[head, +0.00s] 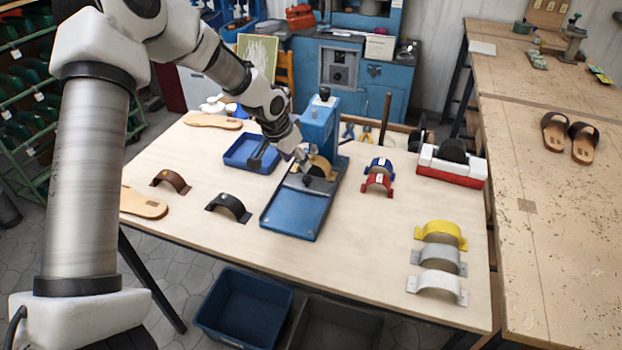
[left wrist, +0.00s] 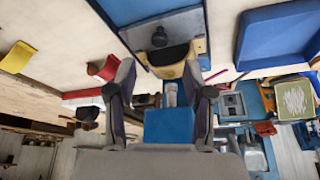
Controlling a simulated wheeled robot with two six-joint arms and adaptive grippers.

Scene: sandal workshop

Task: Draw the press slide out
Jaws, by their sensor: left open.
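The blue press (head: 318,122) stands near the middle of the table. Its slide, a flat blue tray (head: 292,222), lies in front of the press head with a dark knob (head: 306,180) on it. A tan and black curved strap (head: 322,168) sits by the knob under the press. My left gripper (head: 285,158) is just above and left of the knob. In the left wrist view the open fingers (left wrist: 160,92) point toward the slide (left wrist: 160,12), and the knob (left wrist: 158,40) shows beyond them, apart from both. My right gripper is not in view.
A blue tray (head: 238,153) lies left of the press. Brown (head: 171,181) and black (head: 229,206) straps lie nearby. Red and blue straps (head: 378,184) and a red-white stand (head: 450,172) are to the right. Yellow and grey straps (head: 441,234) lie front right. The table front is mostly clear.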

